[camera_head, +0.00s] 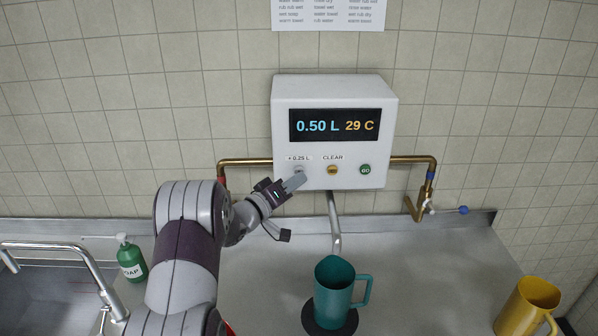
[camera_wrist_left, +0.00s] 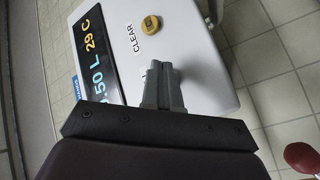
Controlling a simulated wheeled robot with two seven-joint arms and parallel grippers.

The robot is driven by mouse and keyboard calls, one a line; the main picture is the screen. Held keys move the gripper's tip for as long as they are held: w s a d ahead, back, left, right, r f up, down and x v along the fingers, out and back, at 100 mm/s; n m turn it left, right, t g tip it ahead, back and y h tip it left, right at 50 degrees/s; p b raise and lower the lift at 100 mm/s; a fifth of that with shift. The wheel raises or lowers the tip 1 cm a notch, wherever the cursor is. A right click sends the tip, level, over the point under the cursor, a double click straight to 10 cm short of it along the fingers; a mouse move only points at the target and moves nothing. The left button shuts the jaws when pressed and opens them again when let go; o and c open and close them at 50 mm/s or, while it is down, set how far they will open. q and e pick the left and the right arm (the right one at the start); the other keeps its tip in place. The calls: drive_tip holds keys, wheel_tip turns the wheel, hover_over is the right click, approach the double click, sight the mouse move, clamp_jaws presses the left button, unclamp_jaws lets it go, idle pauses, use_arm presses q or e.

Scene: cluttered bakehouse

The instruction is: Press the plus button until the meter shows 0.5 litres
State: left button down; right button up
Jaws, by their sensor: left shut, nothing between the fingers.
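The white water meter (camera_head: 380,115) hangs on the tiled wall. Its display (camera_head: 341,125) reads 0.50 L and 29 C. The grey plus button (camera_head: 299,170), labelled + 0.25 L, is at the lower left of its front, largely behind my fingertips. My left gripper (camera_head: 294,182) is shut and empty, its tips at the plus button; I cannot tell whether they touch it. In the left wrist view the shut fingers (camera_wrist_left: 163,85) lie over the meter's front and hide the button. The yellow CLEAR button (camera_head: 332,170) and green GO button (camera_head: 365,169) are to the right. My right gripper is not in view.
A teal jug (camera_head: 333,290) stands on a dark round pad below the spout (camera_head: 335,225). A yellow jug (camera_head: 524,308) is at the right. A green soap bottle (camera_head: 131,262) stands by the sink (camera_head: 45,290). Brass pipes (camera_head: 415,160) flank the meter.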

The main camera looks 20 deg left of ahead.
use_arm(q)
drive_tip(key=shift+s+d, duration=0.1)
drive_tip(key=shift+s, duration=0.1)
drive_tip(key=s, duration=0.1)
drive_tip(key=s+d, duration=0.1)
drive_tip(key=s, duration=0.1)
drive_tip(key=s+d, duration=0.1)
drive_tip(key=shift+s+p, duration=0.25)
drive_tip(key=shift+p, duration=0.15)
idle(1.7)
